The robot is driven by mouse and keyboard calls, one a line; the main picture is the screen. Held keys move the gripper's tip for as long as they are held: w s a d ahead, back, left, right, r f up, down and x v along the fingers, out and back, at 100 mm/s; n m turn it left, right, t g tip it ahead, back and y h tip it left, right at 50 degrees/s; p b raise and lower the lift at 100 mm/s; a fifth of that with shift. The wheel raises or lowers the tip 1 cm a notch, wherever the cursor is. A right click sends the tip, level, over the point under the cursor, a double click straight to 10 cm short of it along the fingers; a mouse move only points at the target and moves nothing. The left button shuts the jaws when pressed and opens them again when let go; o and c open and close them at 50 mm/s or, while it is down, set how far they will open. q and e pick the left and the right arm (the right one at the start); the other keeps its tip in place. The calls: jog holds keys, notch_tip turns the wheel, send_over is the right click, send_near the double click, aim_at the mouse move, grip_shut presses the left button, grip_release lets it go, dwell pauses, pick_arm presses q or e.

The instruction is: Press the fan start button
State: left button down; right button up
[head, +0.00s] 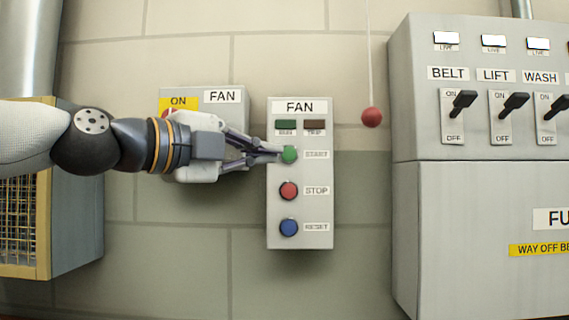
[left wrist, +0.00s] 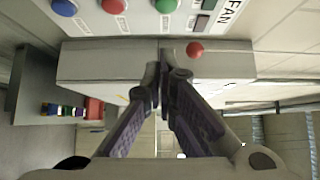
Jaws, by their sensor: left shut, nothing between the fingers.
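The grey fan control panel (head: 316,240) is on the wall, with a FAN label at its top. The green START button (head: 289,154) is above the red STOP button (head: 289,190) and the blue RESET button (head: 289,227). My left gripper (head: 276,153) is shut and empty, its tips at the left edge of the green button. I cannot tell whether they touch. In the left wrist view, the gripper's closed tips (left wrist: 163,78) point toward the panel, and the green button (left wrist: 166,5) shows at the top edge. My right gripper is not in view.
A second FAN box (head: 222,97) with a yellow ON label is behind my left gripper. A red ball (head: 372,117) hangs on a cord right of the panel. A grey cabinet (head: 420,95) with black levers stands at the right. A mesh-fronted box (head: 75,200) is at the left.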

aim_at(284, 155)
pick_arm(q)
jog(key=w+d, duration=0.1)
jog(key=w, duration=0.1)
jog(key=w+d, duration=0.1)
jog(key=w, duration=0.1)
jog(key=w+d, duration=0.1)
jog(key=w, duration=0.1)
jog(key=shift+w+d+r, duration=0.15)
jog(key=shift+w+d, duration=0.05)
jog(key=shift+w, duration=0.45)
